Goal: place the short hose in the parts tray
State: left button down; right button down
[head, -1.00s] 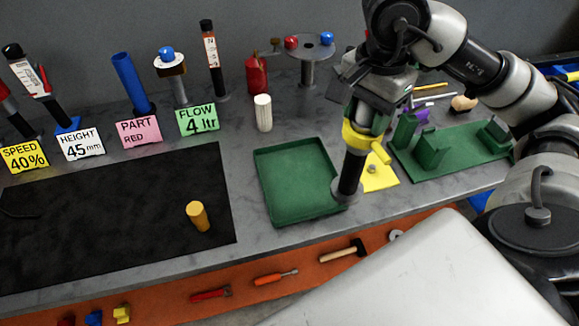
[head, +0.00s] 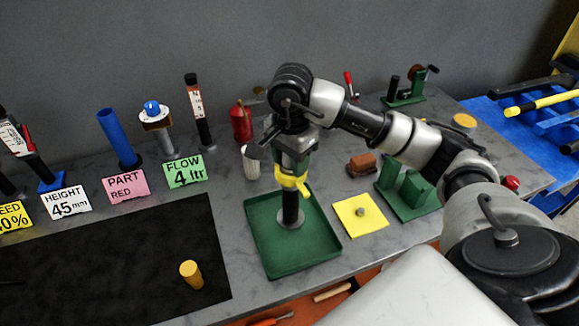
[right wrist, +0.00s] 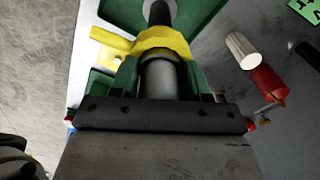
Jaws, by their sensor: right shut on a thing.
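The green parts tray (head: 260,248) stands on the grey bench right of the black mat, and part of it shows in the right wrist view (right wrist: 213,15). My right gripper (head: 292,163) is shut on a dark post with a yellow collar (head: 291,183) and a round grey base. The right wrist view shows the yellow collar (right wrist: 162,42) just beyond the fingers. The base appears over the tray's interior; whether it touches the floor I cannot tell. I cannot pick out a short hose for certain. My left gripper is not in view.
A ribbed white cylinder (head: 251,164) and a red can (head: 241,122) stand behind the tray. A yellow plate (head: 361,217) and green fixture (head: 408,195) are right of it.

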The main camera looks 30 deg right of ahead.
aim_at(291, 195)
jog(key=shift+f+p, duration=0.85)
jog(key=shift+f, duration=0.7)
jog(key=shift+w+f, duration=0.1)
jog(key=shift+f, duration=0.4)
jog(key=shift+f, duration=0.15)
jog(key=c, duration=0.5)
grip_release()
